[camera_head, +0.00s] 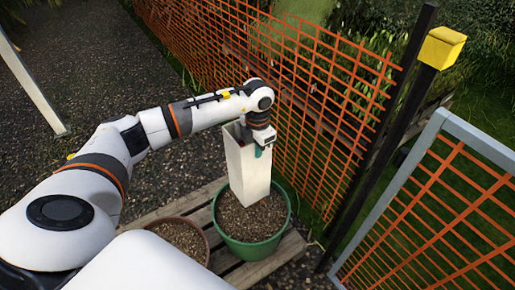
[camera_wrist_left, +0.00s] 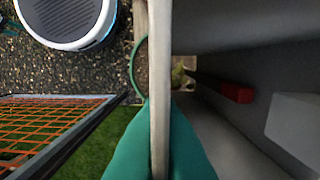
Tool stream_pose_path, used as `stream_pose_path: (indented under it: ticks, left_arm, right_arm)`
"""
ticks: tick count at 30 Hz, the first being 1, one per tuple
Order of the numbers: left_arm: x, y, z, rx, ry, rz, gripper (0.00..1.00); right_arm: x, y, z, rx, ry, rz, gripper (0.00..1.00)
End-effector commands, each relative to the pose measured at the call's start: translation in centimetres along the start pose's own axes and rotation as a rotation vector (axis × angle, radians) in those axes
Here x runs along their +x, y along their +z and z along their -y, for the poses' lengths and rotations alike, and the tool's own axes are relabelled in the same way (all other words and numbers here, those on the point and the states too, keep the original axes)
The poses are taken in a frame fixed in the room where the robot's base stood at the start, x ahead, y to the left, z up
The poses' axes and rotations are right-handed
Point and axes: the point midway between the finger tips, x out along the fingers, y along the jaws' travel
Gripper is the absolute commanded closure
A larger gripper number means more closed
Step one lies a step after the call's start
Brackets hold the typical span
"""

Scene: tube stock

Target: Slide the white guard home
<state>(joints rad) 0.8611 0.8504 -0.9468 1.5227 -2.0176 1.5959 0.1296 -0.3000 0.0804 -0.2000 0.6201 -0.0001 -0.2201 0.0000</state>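The white guard (camera_head: 247,167) is a tall, square, open-topped tube. It stands roughly upright in the green pot (camera_head: 254,249), its lower end at the brown fill. My left gripper (camera_head: 262,150) is at the guard's top rim. In the left wrist view, its teal fingers (camera_wrist_left: 160,150) lie on either side of one guard wall (camera_wrist_left: 159,60), apparently closed on it. The guard's grey inside shows to the right there, with a small bit of plant (camera_wrist_left: 179,76) deep down and a red bar (camera_wrist_left: 225,90). The lower rim is hard to make out. My right gripper is not in view.
The green pot and a brown pot (camera_head: 181,239) stand on a wooden pallet (camera_head: 210,198). Orange mesh fencing (camera_head: 325,100) runs close behind the guard. A dark post with a yellow cap (camera_head: 441,47) and a grey-framed mesh panel (camera_head: 440,215) stand to the right. Gravel lies left.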

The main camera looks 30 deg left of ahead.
Motion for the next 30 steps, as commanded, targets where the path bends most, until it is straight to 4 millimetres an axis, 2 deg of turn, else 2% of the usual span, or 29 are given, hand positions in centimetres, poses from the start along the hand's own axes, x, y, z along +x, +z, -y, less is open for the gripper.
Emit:
stream_pose_path:
  ticks: [8, 30]
  left_arm:
    - [0.3, 0.0, 0.0, 0.000, 0.000, 0.000, 1.00]
    - [3.4, 0.0, 0.0, 0.000, 0.000, 0.000, 1.00]
  right_arm:
    - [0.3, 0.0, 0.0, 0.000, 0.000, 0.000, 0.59]
    - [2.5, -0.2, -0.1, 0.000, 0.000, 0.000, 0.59]
